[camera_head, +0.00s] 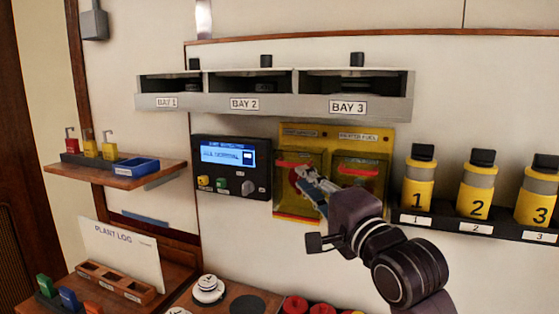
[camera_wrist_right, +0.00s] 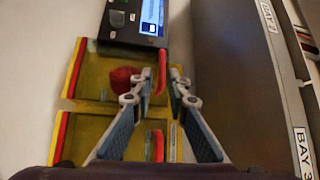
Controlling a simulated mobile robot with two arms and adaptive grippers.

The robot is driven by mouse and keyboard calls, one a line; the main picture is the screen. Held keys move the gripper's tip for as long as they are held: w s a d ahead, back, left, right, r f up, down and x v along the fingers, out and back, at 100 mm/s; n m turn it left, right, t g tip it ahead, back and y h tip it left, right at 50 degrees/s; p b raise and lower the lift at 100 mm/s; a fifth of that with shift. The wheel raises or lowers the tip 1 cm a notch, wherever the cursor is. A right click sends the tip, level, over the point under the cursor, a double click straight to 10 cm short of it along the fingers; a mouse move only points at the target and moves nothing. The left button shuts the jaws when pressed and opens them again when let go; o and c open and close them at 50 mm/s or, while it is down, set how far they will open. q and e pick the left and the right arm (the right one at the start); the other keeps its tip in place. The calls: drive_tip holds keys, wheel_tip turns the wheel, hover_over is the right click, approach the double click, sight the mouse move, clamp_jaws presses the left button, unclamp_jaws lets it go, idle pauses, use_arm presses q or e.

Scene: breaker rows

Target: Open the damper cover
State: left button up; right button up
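The yellow panel (camera_head: 297,217) on the wall carries two clear covers side by side, each with a red strip along its upper edge. The left cover (camera_head: 285,200) has a red round part behind it; its label is too small to read. The right cover (camera_head: 366,172) sits under a label that seems to end in "FUEL". Both look closed. My right gripper (camera_head: 303,180) is in front of the left cover. In the right wrist view its fingertips (camera_wrist_right: 163,73) stand slightly apart around the left cover's red strip (camera_wrist_right: 162,62); contact is unclear. My left gripper is out of view.
A control box with a blue screen (camera_head: 228,155) is left of the panel. The bay shelf (camera_head: 285,103) juts out above it. Yellow numbered canisters (camera_head: 417,190) stand on a rack at right. A wooden shelf (camera_head: 120,176) is at left.

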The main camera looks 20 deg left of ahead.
sight(293, 167)
drive_tip(key=x, duration=0.2)
drive_tip(key=r+p+x, duration=0.1)
drive_tip(key=x, duration=0.1)
drive_tip(key=shift+f+p+x, duration=0.25)
drive_tip(key=shift+p+x, duration=0.25)
drive_tip(key=shift+x, duration=0.6)
drive_tip(key=shift+w+a, duration=0.35)
clamp_jaws()
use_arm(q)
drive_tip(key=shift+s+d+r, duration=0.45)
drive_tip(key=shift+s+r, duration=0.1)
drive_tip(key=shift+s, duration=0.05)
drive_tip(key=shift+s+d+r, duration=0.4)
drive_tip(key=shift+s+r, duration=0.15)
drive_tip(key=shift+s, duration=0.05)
